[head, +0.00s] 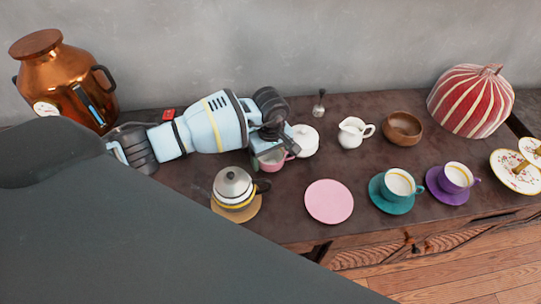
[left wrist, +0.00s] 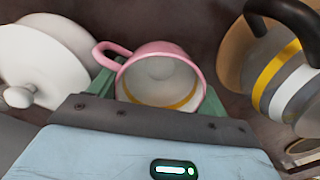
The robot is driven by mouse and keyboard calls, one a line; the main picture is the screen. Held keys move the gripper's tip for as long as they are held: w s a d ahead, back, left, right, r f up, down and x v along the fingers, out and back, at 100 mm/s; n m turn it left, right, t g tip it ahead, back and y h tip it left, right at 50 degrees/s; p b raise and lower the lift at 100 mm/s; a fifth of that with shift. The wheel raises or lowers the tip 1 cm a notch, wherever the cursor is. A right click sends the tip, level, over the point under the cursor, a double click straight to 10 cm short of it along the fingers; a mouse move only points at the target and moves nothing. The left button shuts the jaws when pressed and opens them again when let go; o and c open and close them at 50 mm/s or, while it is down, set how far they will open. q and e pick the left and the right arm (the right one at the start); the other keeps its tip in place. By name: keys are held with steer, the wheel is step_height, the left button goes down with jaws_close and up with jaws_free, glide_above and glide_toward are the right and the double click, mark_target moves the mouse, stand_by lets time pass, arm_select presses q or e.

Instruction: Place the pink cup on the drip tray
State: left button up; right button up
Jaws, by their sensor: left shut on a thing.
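The pink cup (head: 272,163) is at the middle of the sideboard, partly hidden by my left gripper (head: 268,147). In the left wrist view the cup (left wrist: 160,80) sits between the green fingers of the left gripper (left wrist: 157,90), its handle towards the upper left. The left gripper is shut on the cup. I cannot tell whether the cup touches the sideboard. No drip tray is clearly recognisable; the area below the copper urn (head: 62,75) is partly hidden. My right gripper is not in view.
A teapot (head: 233,184) stands on a tan coaster near the cup, and a white lidded pot (head: 304,141) is close behind. A pink saucer (head: 329,201) lies empty. A creamer (head: 352,132), wooden bowl (head: 403,128) and teal cup (head: 398,183) stand to the right. A dark grey shape blocks the lower left.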

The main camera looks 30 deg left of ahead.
arm_select(q)
steer(key=shift+f, duration=0.2)
steer(key=o, duration=0.8)
